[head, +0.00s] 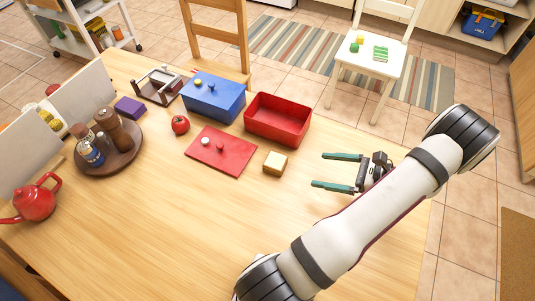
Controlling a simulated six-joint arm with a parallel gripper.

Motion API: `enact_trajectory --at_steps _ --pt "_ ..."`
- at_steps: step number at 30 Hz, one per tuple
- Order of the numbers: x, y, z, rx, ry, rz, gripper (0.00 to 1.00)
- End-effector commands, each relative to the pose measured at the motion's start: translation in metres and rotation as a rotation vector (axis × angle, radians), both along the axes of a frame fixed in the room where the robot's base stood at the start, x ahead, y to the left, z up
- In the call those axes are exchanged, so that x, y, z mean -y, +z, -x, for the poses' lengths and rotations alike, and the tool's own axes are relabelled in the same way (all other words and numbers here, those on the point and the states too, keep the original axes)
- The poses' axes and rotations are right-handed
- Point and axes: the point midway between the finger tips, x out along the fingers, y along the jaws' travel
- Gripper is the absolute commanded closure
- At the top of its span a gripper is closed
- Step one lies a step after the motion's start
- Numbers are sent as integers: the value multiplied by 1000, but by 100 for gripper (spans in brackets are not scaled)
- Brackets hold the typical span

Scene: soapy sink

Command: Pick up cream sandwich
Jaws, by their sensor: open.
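I cannot tell how high the fingers are above the table.
The red panel (233,163) bears small knob-like things. Behind it stand an open red box (296,132) and a blue box (216,107). A tomato (180,124), a round tray (117,167) with bottles and a red teapot (35,203) are leftward. The table's front middle is clear.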

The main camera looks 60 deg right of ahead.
Motion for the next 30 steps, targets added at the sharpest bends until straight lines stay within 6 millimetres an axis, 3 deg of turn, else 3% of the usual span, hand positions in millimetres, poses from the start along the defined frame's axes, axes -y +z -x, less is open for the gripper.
enact_trajectory --at_steps 6,18,21,27,30 --pt "-5 -23 -59 0 10 -5 0" --pt "-4 -44 -126 -3 11 -3 0" --pt "-4 -49 -137 -4 8 -3 0" --pt "-4 -50 -139 -4 7 -2 0" --pt "-4 -50 -138 -4 7 -2 14"
